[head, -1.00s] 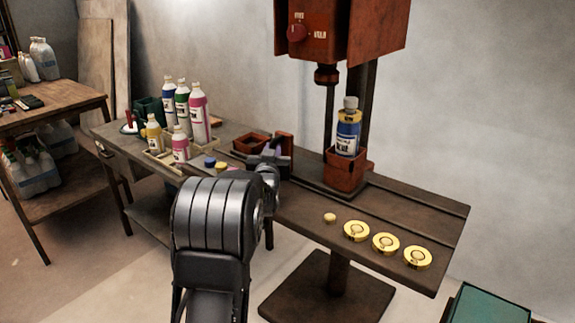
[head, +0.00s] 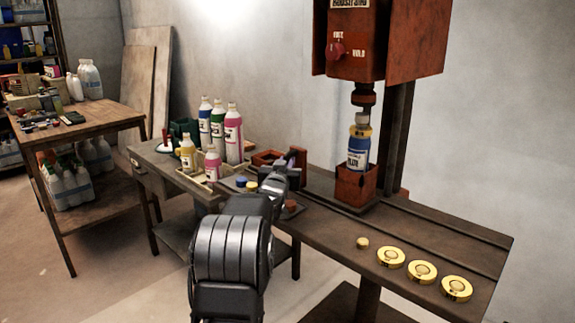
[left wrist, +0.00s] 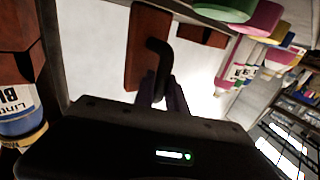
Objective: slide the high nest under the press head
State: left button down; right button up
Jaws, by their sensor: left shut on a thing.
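The taller red nest (head: 355,187) stands on the rail table with a blue-labelled bottle (head: 358,150) upright in it. In the head view the bottle's top is just below the dark press head (head: 363,97), apparently in line with it; a small gap shows. The same nest shows at the left edge of the left wrist view (left wrist: 18,65). My left gripper (head: 281,178) is shut on a black handle (left wrist: 158,55) on an upright red plate (left wrist: 145,30), left of the nest. Its fingertips partly hide the handle. My right gripper is out of view.
A lower red nest (head: 266,157) lies left of the plate. Yellow discs (head: 422,272) lie along the table's front right. The rail (head: 440,235) right of the taller nest is clear.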

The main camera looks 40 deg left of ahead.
pick_arm(q)
jog(key=c, duration=1.8)
grip_release()
jog(key=shift+s+a+r, duration=0.1)
jog(key=shift+a+r, duration=0.1)
jog(key=shift+a, duration=0.05)
jog(key=shift+o, duration=0.8)
jog(key=shift+f, duration=0.15)
jog(key=v, duration=0.7)
jog(key=shift+s+d, duration=0.25)
jog(key=shift+s, duration=0.05)
